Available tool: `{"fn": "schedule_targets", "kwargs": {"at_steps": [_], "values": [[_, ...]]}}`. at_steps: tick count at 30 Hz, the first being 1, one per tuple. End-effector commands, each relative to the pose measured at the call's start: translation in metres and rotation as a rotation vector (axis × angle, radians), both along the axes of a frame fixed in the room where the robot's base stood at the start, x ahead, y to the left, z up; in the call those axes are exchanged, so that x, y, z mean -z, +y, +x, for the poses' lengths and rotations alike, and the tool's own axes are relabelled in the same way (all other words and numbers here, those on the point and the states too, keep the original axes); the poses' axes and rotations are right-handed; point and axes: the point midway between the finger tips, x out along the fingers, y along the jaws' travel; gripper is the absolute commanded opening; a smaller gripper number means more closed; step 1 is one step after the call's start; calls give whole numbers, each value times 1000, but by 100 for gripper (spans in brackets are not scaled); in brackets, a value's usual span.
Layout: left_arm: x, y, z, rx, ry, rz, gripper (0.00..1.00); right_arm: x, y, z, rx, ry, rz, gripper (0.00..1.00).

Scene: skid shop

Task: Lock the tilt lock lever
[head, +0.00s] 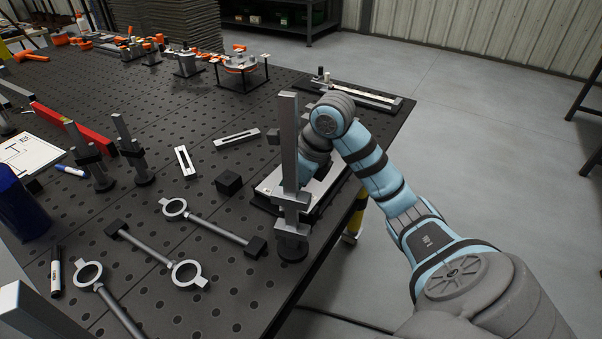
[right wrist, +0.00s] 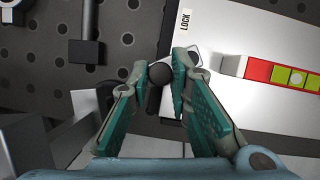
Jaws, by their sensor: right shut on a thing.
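The tilt lock lever (right wrist: 156,98) has a dark round knob and shows in the right wrist view between the fingertips of my right gripper (right wrist: 164,78). The teal fingers are closed on the knob. The lever sits at the edge of a pale plate (right wrist: 225,100) that carries a "LOCK" label (right wrist: 186,21) just above the gripper. In the head view the plate (head: 267,188) lies near the table's right edge. There my right gripper is largely hidden behind a grey upright post, and the lever cannot be made out. My left gripper is not in view.
The grey upright clamp post (head: 289,150) stands close in front of my right arm. Ring-ended rods (head: 215,225) and a black block (head: 228,182) lie on the perforated table (head: 150,205).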

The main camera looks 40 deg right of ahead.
Motion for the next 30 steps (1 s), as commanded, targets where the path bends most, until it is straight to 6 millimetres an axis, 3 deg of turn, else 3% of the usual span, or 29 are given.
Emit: {"fn": "schedule_targets", "kwargs": {"at_steps": [30], "values": [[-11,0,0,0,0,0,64,-2,10,14,0,-1,3,8]]}}
